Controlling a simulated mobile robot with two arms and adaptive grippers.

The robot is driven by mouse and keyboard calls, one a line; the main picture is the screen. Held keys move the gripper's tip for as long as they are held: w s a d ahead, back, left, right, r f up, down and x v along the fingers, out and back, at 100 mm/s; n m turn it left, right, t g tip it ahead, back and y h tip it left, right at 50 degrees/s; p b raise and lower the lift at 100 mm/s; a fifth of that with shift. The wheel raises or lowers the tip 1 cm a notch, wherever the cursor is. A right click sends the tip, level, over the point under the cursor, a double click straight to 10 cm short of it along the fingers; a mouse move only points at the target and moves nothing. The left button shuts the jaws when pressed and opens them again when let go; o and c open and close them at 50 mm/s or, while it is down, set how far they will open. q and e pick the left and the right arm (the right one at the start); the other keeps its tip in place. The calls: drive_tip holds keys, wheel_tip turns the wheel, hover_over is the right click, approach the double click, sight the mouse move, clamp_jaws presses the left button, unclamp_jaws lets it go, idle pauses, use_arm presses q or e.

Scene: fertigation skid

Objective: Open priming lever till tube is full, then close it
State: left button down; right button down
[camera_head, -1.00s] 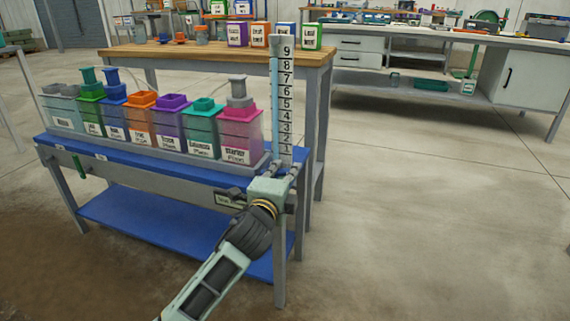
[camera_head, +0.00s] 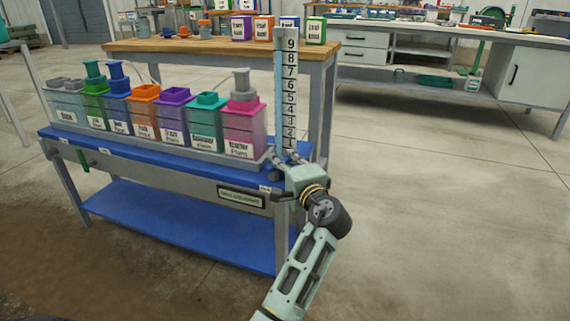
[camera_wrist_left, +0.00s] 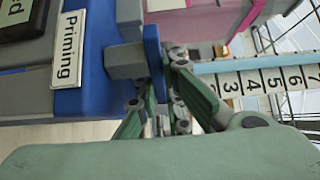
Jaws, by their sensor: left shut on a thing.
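The priming lever (camera_wrist_left: 152,48) shows in the left wrist view as a blue bar beside a grey block, near the white "Priming" label (camera_wrist_left: 68,47). My left gripper (camera_wrist_left: 165,100) is shut on it; in the head view the gripper (camera_head: 292,168) is at the bench's front right corner and hides the lever. The clear tube (camera_head: 278,95) stands upright behind the gripper, beside a numbered scale (camera_head: 290,90) reaching 9. The tube looks pale blue, but I cannot tell its fill level. My right gripper is not in view.
A row of coloured containers (camera_head: 170,115) stands on the blue-topped bench (camera_head: 115,147), left of the tube. A wooden table (camera_head: 190,46) with small boxes is behind. The floor (camera_head: 450,200) to the right is clear.

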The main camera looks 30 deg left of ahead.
use_arm(q)
drive_tip(key=shift+a+f+g, duration=0.1)
drive_tip(key=shift+g, duration=0.2)
drive_tip(key=c, duration=2.2)
unclamp_jaws()
drive_tip(key=shift+o, duration=0.2)
drive_tip(key=v, duration=0.7)
drive_tip(key=shift+s+d, duration=0.15)
drive_tip(key=shift+d, duration=0.05)
drive_tip(key=shift+f, duration=0.1)
